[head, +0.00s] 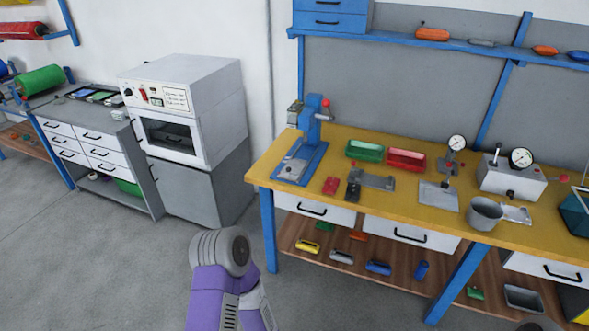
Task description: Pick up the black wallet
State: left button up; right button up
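I cannot make out the black wallet for certain. A small dark object (353,188) stands on the yellow workbench (262,165) beside a grey metal piece, but its kind is unclear. Several flat dark items (98,96) lie on top of the grey drawer cabinet (112,150) at the left, too small to identify. A purple and grey link of my arm rises from the bottom, left of the middle. Neither of my grippers shows.
A white oven (182,112) stands on a grey cabinet left of the bench. On the bench are a blue press (305,150), green (365,150) and red (407,160) bins, gauges and a metal pot (484,213). Small tools lie on the lower shelf (300,232). Floor at lower left is clear.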

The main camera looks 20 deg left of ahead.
aim_at(352, 194)
jog(key=u, duration=0.15)
jog(key=k, duration=0.85)
jog(key=u, duration=1.15)
jog(key=i, duration=2.1)
jog(key=z, duration=0.95)
